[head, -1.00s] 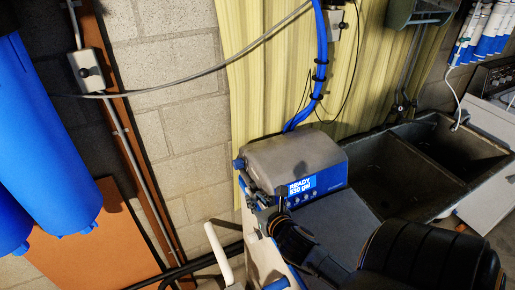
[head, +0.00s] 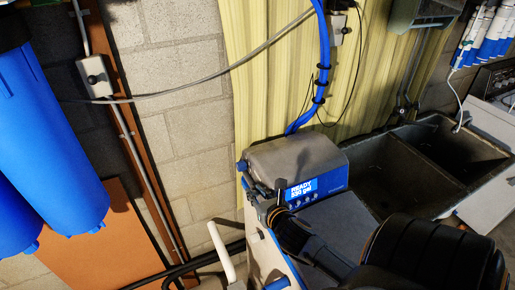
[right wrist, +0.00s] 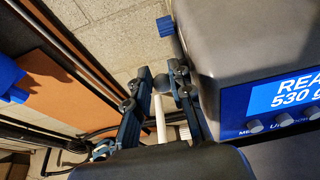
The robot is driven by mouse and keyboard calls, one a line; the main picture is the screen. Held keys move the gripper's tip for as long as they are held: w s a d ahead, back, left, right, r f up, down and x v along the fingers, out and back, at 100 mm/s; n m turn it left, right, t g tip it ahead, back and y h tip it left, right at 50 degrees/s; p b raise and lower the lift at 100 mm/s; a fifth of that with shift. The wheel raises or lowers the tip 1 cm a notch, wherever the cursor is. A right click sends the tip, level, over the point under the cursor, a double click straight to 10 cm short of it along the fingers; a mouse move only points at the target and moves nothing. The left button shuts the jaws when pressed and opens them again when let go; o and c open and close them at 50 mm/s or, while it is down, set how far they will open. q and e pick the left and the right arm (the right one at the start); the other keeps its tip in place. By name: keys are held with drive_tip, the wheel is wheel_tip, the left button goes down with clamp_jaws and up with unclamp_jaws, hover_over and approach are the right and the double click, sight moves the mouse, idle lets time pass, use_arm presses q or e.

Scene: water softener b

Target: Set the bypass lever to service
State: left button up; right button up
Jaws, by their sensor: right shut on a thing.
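The water softener's grey control head (head: 295,160) has a lit blue display and stands at the middle of the head view. It also fills the right side of the right wrist view (right wrist: 240,30). My right gripper (head: 258,192) is at its left side, close to the casing. In the right wrist view its fingers (right wrist: 163,78) are closed around a dark rounded piece (right wrist: 178,75), which looks like the bypass lever's end. The fingers hide most of the lever, so I cannot tell its setting. My left gripper is out of view.
A blue fitting (head: 241,165) sticks out at the head's left edge. A white handle-like pipe (head: 221,252) stands below left of my gripper. Blue filter housings (head: 45,140) hang at left. Blue hoses (head: 322,60) rise behind the head. A dark double sink (head: 420,165) stands at right.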

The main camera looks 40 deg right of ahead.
drive_tip(key=shift+r, duration=0.15)
drive_tip(key=shift+w+d+r+p, duration=0.15)
drive_tip(key=shift+w+r+p, duration=0.35)
drive_tip(key=shift+w+d+r, duration=0.15)
drive_tip(key=shift+w+r, duration=0.05)
drive_tip(key=shift+w, duration=0.2)
drive_tip(key=shift+f, duration=0.1)
drive_tip(key=shift+c, duration=0.2)
drive_tip(key=shift+w+d+r, duration=0.15)
drive_tip(key=shift+w+r, duration=0.2)
drive_tip(key=shift+w, duration=0.35)
clamp_jaws()
drive_tip(key=shift+w+d, duration=0.15)
drive_tip(key=shift+w, duration=0.25)
